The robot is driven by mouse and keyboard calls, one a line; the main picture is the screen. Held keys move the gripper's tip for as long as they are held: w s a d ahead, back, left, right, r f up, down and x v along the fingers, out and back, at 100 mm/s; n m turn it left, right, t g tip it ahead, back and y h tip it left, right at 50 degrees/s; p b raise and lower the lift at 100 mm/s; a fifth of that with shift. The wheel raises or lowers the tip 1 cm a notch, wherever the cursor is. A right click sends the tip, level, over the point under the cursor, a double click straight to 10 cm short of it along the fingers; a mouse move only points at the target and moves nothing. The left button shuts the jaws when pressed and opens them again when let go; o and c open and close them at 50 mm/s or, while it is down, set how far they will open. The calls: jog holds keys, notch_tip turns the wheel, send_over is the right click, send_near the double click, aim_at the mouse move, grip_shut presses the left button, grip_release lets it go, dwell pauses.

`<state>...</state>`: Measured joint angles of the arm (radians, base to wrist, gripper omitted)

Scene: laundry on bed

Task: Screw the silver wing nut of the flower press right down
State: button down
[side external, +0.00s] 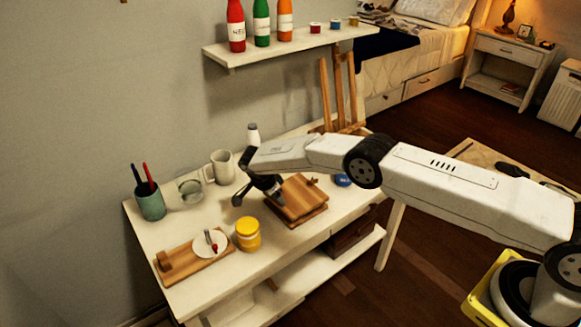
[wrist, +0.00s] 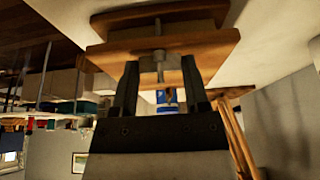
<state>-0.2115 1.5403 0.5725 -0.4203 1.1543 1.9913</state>
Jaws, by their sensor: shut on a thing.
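The flower press (side external: 300,199) is a pair of wooden boards on the white table, with a gap between them. In the wrist view its boards (wrist: 112,48) lie across the top of the picture, and a metal screw runs through them. My gripper (side external: 260,197) is at the press's left side. In the wrist view my gripper (wrist: 160,62) has a finger on each side of the silver wing nut (wrist: 160,56) and is shut on it. The nut is partly hard to make out there, and in the side view my gripper hides it.
A yellow jar (side external: 248,234) stands in front of the gripper, and a grey mug (side external: 222,167) and white bottle (side external: 253,134) behind it. A pen cup (side external: 151,202), a glass jar (side external: 191,190) and a wooden board (side external: 181,263) with a white disc are further left.

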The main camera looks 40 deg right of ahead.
dwell(0.3)
jog(key=shift+c, duration=0.4)
grip_release()
jog(key=v, duration=0.7)
jog(key=shift+a+r, duration=0.2)
jog(key=shift+r, duration=0.15)
jog(key=shift+r, duration=0.15)
jog(key=s+d+r+n+t+y, duration=0.1)
jog(key=s+d+r+n+y, duration=0.15)
jog(key=s+r+n, duration=0.3)
jog(key=s+d+r+n+y, duration=0.1)
jog(key=s+d+r+n, duration=0.35)
jog(key=s+r, duration=0.2)
jog(key=s+d+r+n+t, duration=0.1)
jog(key=s+n, duration=0.7)
jog(key=s, duration=1.3)
jog(key=shift+d+r+t+y, duration=0.15)
jog(key=shift+d+t+y, duration=0.25)
jog(key=shift+d, duration=0.3)
